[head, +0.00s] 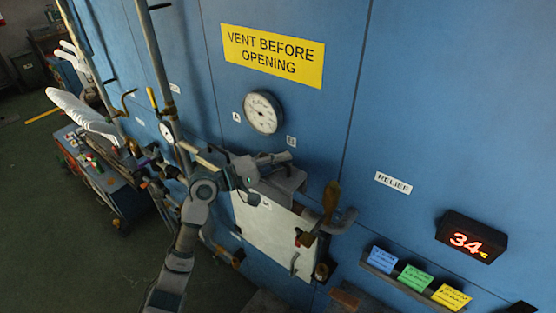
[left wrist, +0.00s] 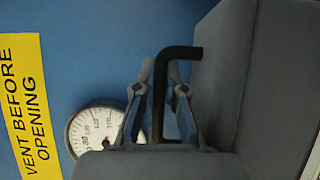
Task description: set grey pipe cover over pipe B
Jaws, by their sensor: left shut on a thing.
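My left gripper (head: 268,160) is shut on the dark bent handle of the grey pipe cover (head: 285,183), in front of the blue wall. A small label that looks like B (head: 291,141) is on the wall just above the cover. A grey bent pipe end (head: 345,222) shows right of the cover; I cannot tell whether it is pipe B. My right gripper is not in view.
A round gauge (head: 263,112) sits above the gripper, under a yellow sign (head: 273,56). A brown-handled lever (head: 331,200) and white panel (head: 270,232) are close by. A red-digit display (head: 471,237) and coloured notes are at right. A blue cart (head: 100,180) stands left.

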